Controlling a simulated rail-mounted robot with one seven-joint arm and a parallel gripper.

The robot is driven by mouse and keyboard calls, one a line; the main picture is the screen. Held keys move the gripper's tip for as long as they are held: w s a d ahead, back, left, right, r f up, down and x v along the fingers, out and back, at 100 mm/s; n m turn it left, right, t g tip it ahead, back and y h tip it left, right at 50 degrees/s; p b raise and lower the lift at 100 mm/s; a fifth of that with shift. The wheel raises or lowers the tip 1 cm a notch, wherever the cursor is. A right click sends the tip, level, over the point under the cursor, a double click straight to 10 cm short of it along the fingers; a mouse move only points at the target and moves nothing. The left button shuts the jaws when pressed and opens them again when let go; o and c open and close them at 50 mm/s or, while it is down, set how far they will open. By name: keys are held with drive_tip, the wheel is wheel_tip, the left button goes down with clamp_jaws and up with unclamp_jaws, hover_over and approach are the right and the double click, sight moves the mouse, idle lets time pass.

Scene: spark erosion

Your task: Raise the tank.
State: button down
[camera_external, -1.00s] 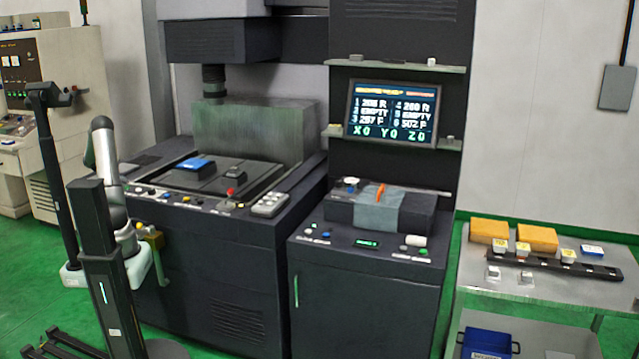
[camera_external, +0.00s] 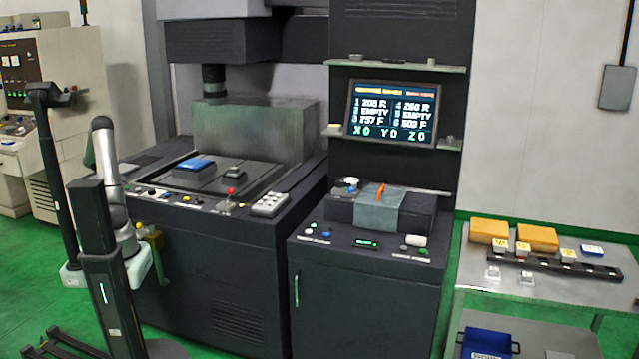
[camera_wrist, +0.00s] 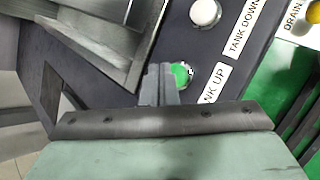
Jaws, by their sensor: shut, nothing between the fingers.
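In the wrist view a round green button (camera_wrist: 181,74) sits on the dark panel, beside a label (camera_wrist: 213,84) partly hidden by my gripper, reading "NK UP". My gripper (camera_wrist: 160,72) is shut and empty. Its fingertips overlap the button's left edge in the picture; I cannot tell whether they touch it. A white button (camera_wrist: 205,12) labelled "TANK DOWN" is further up. In the external view a grey-green box-like wall (camera_external: 250,130) stands behind the machine's work table (camera_external: 178,180); I cannot tell if it is the tank. My gripper is not clearly visible there.
A yellow button (camera_wrist: 314,14) by a "DRAIN" label is at the wrist view's top right. A metal edge (camera_wrist: 142,55) lies just left of the fingers. A control cabinet (camera_external: 365,290) with a screen (camera_external: 393,112) and a side table (camera_external: 520,283) stand to the right.

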drive_tip(key=shift+f, duration=0.15)
drive_tip(key=shift+f+b, duration=0.3)
drive_tip(key=shift+b, duration=0.25)
